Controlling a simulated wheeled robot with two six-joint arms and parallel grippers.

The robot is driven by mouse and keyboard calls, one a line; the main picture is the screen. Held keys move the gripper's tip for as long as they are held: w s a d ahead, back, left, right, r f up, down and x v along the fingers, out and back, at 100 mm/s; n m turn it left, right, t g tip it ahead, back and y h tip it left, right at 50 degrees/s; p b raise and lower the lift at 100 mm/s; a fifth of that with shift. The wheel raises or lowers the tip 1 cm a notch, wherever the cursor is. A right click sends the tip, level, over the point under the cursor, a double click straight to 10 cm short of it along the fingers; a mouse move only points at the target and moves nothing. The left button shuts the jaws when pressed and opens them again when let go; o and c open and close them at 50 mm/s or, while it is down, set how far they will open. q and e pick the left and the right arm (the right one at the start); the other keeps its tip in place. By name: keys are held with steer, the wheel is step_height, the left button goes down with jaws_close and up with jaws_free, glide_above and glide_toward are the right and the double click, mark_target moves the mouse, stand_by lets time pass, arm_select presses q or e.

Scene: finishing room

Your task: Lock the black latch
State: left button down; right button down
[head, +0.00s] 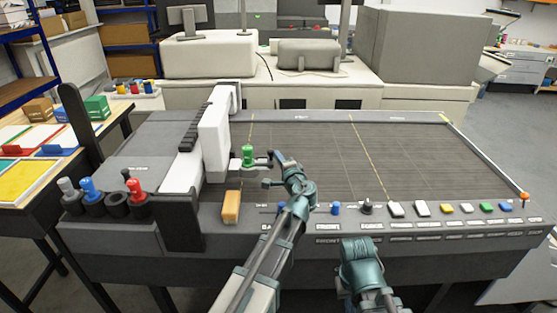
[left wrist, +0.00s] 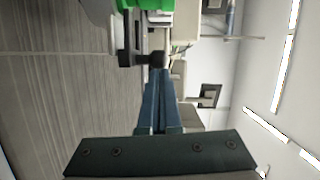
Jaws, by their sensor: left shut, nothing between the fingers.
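The black latch (head: 261,161) is a small dark lever beside the green tool (head: 248,155) on the white carriage (head: 214,140) of the cutting table. In the left wrist view its round knob (left wrist: 157,59) stands just ahead of my fingertips, with the green tool (left wrist: 150,4) at the top edge. My left gripper (head: 272,161) is shut and empty, close to the right side of the latch. In the left wrist view its fingers (left wrist: 164,73) reach to the knob. I cannot tell if they touch. My right arm's end (head: 360,255) is low in front of the table; its jaws cannot be made out.
The flat table bed (head: 320,150) lies open to the right. Red, blue and grey tools (head: 135,190) stand in holders at the left. A yellow block (head: 231,207) sits at the carriage's front. Buttons and a dark knob (head: 366,207) line the front panel.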

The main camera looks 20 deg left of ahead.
mark_target(266, 158)
arm_select(q)
steer(key=shift+w+d, duration=0.1)
arm_select(e)
steer(key=shift+d, duration=0.1)
arm_select(q)
steer(key=a, duration=0.2)
steer(key=s+a, duration=0.1)
steer(key=a, duration=0.1)
steer(key=shift+s+a, duration=0.1)
steer(key=shift+s, duration=0.05)
stand_by(0.3)
